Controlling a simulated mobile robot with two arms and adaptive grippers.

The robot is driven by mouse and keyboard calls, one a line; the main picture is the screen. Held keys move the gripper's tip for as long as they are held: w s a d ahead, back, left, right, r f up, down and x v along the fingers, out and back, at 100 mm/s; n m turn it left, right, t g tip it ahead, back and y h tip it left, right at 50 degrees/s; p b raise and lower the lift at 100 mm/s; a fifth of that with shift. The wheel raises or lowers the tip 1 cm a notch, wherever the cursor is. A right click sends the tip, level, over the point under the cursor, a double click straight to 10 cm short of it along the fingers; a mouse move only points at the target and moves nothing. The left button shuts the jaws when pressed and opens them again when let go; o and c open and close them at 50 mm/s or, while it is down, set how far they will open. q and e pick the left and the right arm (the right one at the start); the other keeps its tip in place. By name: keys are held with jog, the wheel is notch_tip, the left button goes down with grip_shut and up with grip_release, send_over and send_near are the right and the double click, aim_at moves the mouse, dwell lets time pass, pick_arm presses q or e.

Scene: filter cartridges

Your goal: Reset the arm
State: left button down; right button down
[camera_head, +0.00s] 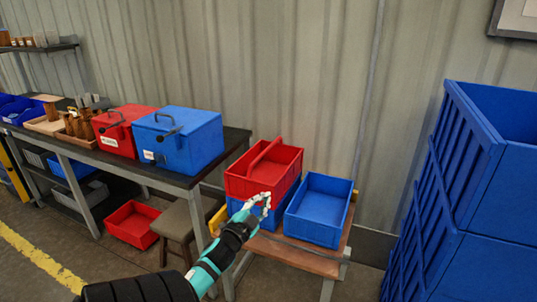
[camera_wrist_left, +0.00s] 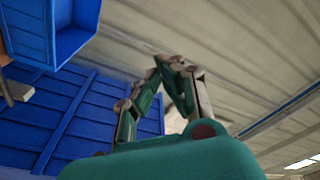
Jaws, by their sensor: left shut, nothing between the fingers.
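My left gripper (camera_head: 262,202) is in the middle of the head view, at the end of the teal and black arm that comes in from below. It appears in front of the red tote and blue bins on the small wooden table; its distance from them is hard to judge. Its fingers are shut with nothing between them. In the left wrist view, the fingers (camera_wrist_left: 175,68) bend in toward each other against the corrugated wall. My right gripper is in neither view.
The red tote (camera_head: 284,157) with a handle sits on a blue bin. Beside it stands an empty blue bin (camera_head: 321,203). Large blue crates (camera_head: 455,210) are stacked at right. A dark workbench (camera_head: 235,140) at left carries a red box (camera_head: 128,128) and a blue box (camera_head: 193,139).

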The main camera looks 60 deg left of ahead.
pick_arm(q)
jog(key=shift+s+d, duration=0.1)
jog(key=shift+s, duration=0.1)
dwell(0.5)
jog(key=s+d+f+n+g+h, duration=0.1)
jog(key=s+d+f+g, duration=0.2)
jog(key=f, duration=0.9)
jog(key=s+d+f+n+g+h+p, duration=0.15)
jog(key=d+f, duration=0.35)
jog(key=f, duration=0.6)
jog(key=s+d+f+g+h, duration=0.25)
jog(key=d+f, duration=0.25)
jog(key=f, duration=0.7)
jog(key=s+d+f+g+h, duration=0.1)
jog(key=s+d+f+g, duration=0.3)
jog(key=s+d+f, duration=0.7)
jog(key=s+d+f+g, duration=0.1)
jog(key=s+d+f, duration=0.1)
jog(key=s, duration=0.3)
jog(key=s+d+f+g+h, duration=0.1)
jog(key=s+d+f+g, duration=0.1)
jog(key=s+d, duration=0.3)
jog(key=s+d+f+g+h+p, duration=0.1)
jog(key=s+d+f+g, duration=0.1)
jog(key=s+d+f, duration=0.2)
jog(key=s, duration=0.2)
jog(key=shift+s+f, duration=0.15)
jog(key=shift+s, duration=0.25)
jog(key=shift+m, duration=0.25)
